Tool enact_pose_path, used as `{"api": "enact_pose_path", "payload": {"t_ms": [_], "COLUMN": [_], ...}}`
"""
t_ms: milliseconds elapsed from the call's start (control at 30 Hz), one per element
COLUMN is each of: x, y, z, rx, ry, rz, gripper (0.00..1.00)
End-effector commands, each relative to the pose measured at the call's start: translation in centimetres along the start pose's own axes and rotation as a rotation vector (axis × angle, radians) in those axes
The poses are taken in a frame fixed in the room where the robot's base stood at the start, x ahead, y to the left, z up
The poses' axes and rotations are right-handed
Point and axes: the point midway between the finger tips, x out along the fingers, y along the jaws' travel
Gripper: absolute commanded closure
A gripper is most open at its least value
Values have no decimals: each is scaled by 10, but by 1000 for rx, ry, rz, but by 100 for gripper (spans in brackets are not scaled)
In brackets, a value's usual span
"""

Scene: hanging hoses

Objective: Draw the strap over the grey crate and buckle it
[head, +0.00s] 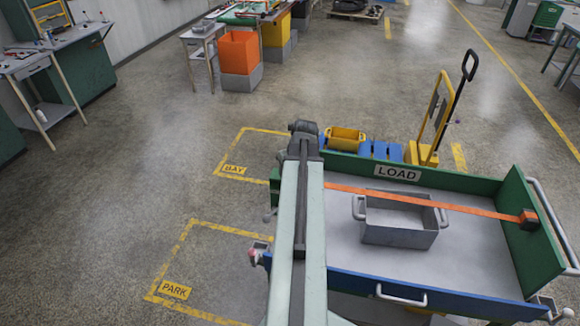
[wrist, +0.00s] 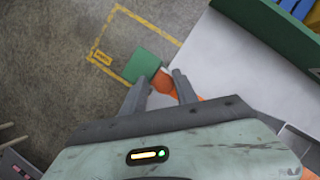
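The grey crate (head: 400,238) stands open on the cart bed, with a handle at each end. The orange strap (head: 455,208) runs from an anchor (head: 528,218) at the cart's right wall, straight across over the crate, to behind my arm. My gripper (wrist: 160,78) is at the cart's left end, its fingers on either side of the orange strap end (wrist: 163,83). Its fingers are hidden in the head view. A green piece (wrist: 142,65) lies just beyond the fingertips. I cannot make out a buckle; my arm covers the cart's left side.
The cart has a green back wall (head: 345,165) with a LOAD sign, a green right wall (head: 528,245) and a blue front edge (head: 450,298). Floor to the left is clear, with yellow-marked bays.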

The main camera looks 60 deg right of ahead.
Motion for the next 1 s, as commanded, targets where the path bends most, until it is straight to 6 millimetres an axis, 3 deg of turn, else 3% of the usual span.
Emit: {"api": "enact_pose_path", "payload": {"t_ms": [500,1000], "x": [-76,-76], "y": [2,2], "z": [5,4], "rx": [1,0], "ry": [-1,-1], "rz": [0,0], "gripper": [65,65]}}
